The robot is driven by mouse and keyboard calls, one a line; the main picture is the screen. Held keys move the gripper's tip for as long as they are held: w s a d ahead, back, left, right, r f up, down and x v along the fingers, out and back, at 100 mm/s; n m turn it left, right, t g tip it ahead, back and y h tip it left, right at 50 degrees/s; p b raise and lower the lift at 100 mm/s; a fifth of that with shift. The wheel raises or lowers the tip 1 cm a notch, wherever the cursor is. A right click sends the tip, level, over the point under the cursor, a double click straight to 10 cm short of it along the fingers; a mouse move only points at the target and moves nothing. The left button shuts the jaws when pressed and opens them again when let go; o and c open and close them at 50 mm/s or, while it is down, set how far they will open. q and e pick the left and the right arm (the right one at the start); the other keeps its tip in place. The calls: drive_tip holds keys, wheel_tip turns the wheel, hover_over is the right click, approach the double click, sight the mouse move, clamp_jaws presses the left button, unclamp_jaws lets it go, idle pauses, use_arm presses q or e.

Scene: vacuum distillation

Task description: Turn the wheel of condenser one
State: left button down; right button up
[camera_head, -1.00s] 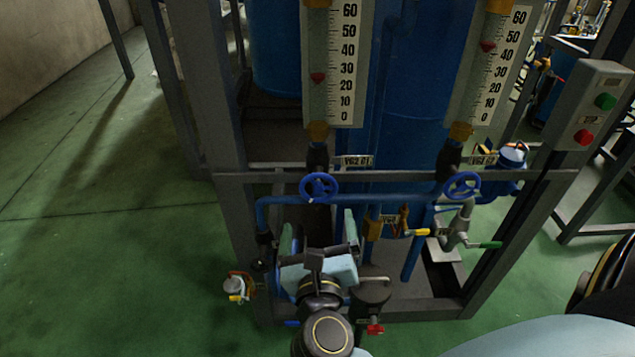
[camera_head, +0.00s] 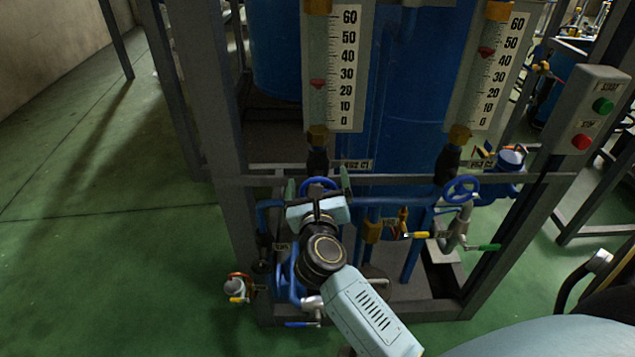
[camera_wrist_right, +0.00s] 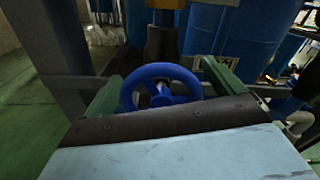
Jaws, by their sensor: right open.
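A blue handwheel (camera_head: 318,184) sits on the pipe below the left flow gauge, next to a label that seems to read VSZ C1. My right gripper (camera_head: 318,188) is at this wheel, open, with one finger on each side of it. In the right wrist view the wheel (camera_wrist_right: 160,88) stands between the two green fingertips of the gripper (camera_wrist_right: 165,95), and its lower part is hidden by the gripper body. I cannot tell whether the fingers touch the rim. My left gripper is not in view.
A second blue handwheel (camera_head: 462,190) is on the right under the right gauge (camera_head: 490,70). A grey crossbar (camera_head: 400,179) runs behind the wheels. A button box (camera_head: 594,108) is at right. Green floor is clear at left.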

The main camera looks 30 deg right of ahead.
drive_tip(key=shift+c, duration=0.4)
drive_tip(key=c, duration=0.9)
drive_tip(key=shift+r+n+p, duration=0.15)
drive_tip(key=shift+n+p, duration=0.45)
drive_tip(key=shift+p, duration=0.3)
drive_tip(key=shift+n+p, duration=0.5)
drive_tip(key=shift+p, duration=0.1)
drive_tip(key=shift+f, duration=0.2)
drive_tip(key=o, duration=1)
drive_tip(key=shift+a, duration=0.1)
